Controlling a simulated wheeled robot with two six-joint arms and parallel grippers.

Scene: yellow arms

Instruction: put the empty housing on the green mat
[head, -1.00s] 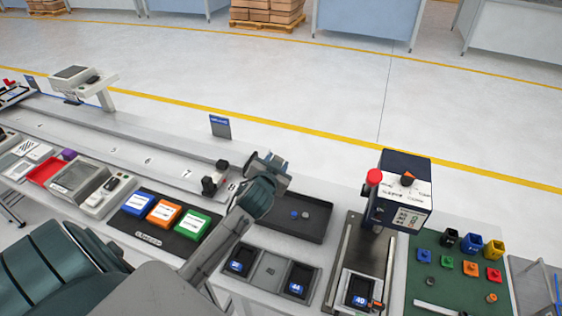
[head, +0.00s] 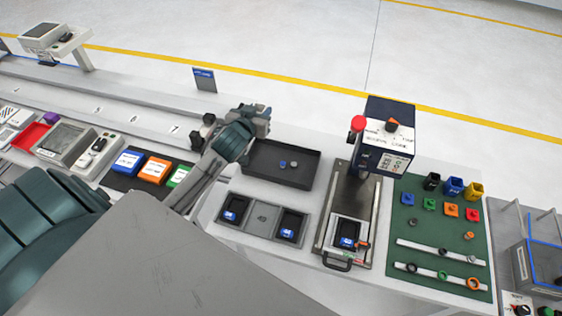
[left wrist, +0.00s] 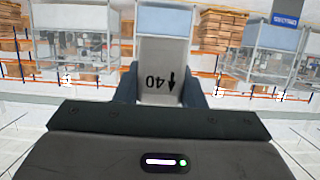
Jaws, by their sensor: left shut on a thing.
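My left gripper (head: 258,120) is over the back rim of the dark tray, above the rail. In the left wrist view its fingers are shut on a pale grey piece (left wrist: 158,82) marked with an upside-down 40 and an arrow. The green mat (head: 415,240) lies at the right of the bench. A dark box with a blue label (head: 347,235) sits in the press. Two similar dark boxes, one left (head: 232,210) and one right (head: 289,227), sit in a grey holder. I cannot tell which thing is the empty housing. My right gripper is not in view.
The dark tray (head: 305,182) holds two small round parts. The press head (head: 385,145) stands between tray and mat. The mat carries black, blue and yellow cups, small coloured parts and two pale strips with rings. Labelled boxes (head: 153,170) stand left of my arm.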

